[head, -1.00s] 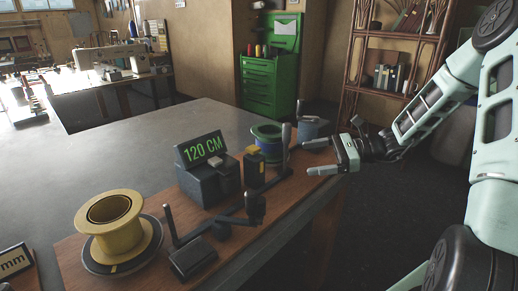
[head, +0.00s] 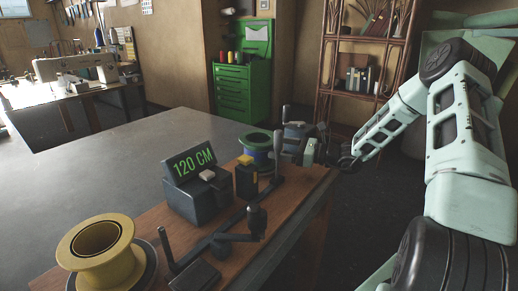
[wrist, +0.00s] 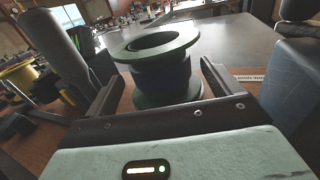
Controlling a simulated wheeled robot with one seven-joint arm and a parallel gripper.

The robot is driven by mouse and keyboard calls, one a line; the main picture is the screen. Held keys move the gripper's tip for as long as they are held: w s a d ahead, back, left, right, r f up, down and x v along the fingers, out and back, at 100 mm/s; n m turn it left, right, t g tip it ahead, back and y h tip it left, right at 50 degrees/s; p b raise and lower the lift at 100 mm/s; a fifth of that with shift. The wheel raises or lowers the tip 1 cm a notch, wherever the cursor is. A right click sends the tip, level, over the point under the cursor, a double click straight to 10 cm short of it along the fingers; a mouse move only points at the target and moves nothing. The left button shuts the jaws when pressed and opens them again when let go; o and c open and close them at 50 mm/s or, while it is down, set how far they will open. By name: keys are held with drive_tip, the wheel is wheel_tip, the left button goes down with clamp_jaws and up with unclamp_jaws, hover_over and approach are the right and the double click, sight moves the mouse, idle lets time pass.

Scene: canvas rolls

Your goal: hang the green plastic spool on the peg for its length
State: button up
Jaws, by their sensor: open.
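The green plastic spool (head: 257,141), wound with dark blue material, stands upright at the far end of the wooden board. In the wrist view the spool (wrist: 160,70) stands between the fingers of my gripper (wrist: 155,92), with a gap visible on each side. In the head view my gripper (head: 293,146) is at the spool's right side, open. A display (head: 192,160) on a dark box reads "120 CM". I cannot tell which peg belongs to that length.
A yellow spool (head: 104,255) stands at the near left. A dark upright post (head: 167,247) and a crank-like arm (head: 255,222) stand on the board (head: 140,222). A yellow-topped block (head: 246,178) is beside the display. The grey table (head: 100,160) is clear on the left.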

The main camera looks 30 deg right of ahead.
sight(264, 144)
drive_tip(key=shift+r+p+x, duration=0.15)
drive_tip(key=shift+p+x, duration=0.2)
drive_tip(key=shift+x, duration=1.15)
drive_tip(key=shift+r+p+x, duration=0.1)
drive_tip(key=shift+p+x, duration=0.25)
drive_tip(key=shift+x, duration=1.1)
drive_tip(key=shift+s+a, duration=0.1)
drive_tip(key=shift+a, duration=0.05)
drive_tip(key=c, duration=0.8)
